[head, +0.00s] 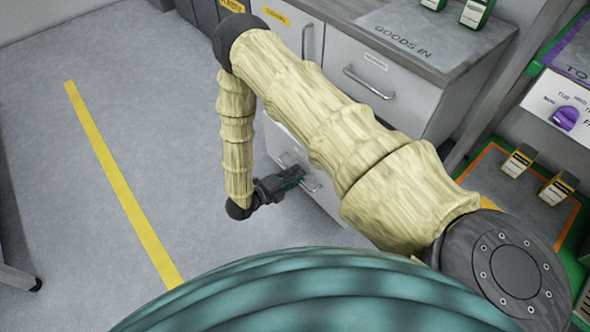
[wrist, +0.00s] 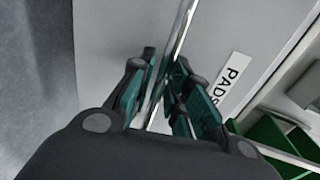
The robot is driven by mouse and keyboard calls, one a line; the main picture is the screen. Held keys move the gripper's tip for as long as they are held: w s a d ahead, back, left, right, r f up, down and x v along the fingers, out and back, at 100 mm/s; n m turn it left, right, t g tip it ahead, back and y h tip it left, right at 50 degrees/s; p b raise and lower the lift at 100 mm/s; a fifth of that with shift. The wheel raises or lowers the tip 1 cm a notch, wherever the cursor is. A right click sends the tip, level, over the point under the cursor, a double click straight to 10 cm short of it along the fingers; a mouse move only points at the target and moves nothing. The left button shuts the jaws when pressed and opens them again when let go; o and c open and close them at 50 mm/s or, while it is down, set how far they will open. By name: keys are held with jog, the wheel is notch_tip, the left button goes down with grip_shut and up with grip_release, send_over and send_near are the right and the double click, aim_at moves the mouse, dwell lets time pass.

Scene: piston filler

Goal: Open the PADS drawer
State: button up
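The PADS drawer front is a light grey panel with a white PADS label (wrist: 234,82) in the wrist view. Its metal bar handle (wrist: 182,32) runs steeply through that view. My gripper (wrist: 166,66) straddles the handle, one dark finger with a teal pad on each side. The fingers look apart, with small gaps beside the bar. My gripper partly hides the handle there, and the label cannot be read.
Above is a drawer with a bar handle (head: 368,84), under the GOODS IN counter (head: 402,38). Green-edged shelving with small boxes (head: 518,162) stands at the right. Open grey floor with a yellow line (head: 118,180) lies left of the cabinet.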

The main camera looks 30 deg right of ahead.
jog(key=shift+o, duration=0.5)
jog(key=v, duration=1.2)
jog(key=shift+f, duration=0.1)
